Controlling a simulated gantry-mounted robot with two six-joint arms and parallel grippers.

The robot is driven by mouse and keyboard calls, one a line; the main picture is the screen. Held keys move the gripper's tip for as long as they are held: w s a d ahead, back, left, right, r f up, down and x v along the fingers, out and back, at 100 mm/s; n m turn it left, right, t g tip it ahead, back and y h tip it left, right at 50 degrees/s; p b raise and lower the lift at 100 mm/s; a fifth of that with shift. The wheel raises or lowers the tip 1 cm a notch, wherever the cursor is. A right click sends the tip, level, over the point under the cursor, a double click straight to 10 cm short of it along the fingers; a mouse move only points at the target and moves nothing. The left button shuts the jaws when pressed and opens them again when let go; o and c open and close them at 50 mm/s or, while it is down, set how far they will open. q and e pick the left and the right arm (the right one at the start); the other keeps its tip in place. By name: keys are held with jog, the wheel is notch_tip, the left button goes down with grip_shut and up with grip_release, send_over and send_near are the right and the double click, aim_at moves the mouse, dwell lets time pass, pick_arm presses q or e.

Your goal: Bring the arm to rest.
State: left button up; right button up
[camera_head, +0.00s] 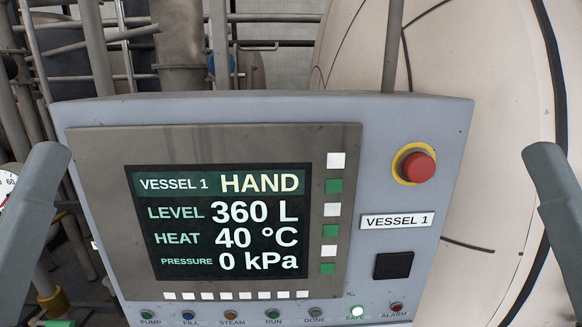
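A grey arm link of mine (32,215) rises at the left edge, and a matching one (562,215) rises at the right edge. Neither link touches the control panel between them. No gripper fingers show in this view, so both grippers are out of sight. The grey control panel (410,120) fills the middle. Its screen (217,222) reads VESSEL 1, HAND, LEVEL 360 L, HEAT 40 °C, PRESSURE 0 kPa. Of the lamps along the bottom, the SAFE lamp (357,312) glows bright.
A red mushroom button (418,168) on a yellow ring and a black square (393,265) are on the panel's right side. A large cream vessel (500,90) curves behind it. Pipes (97,50) and a partly hidden gauge (6,185) stand at left.

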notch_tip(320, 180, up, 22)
jog(key=p, duration=1.8)
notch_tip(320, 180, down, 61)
jog(key=b, duration=6.1)
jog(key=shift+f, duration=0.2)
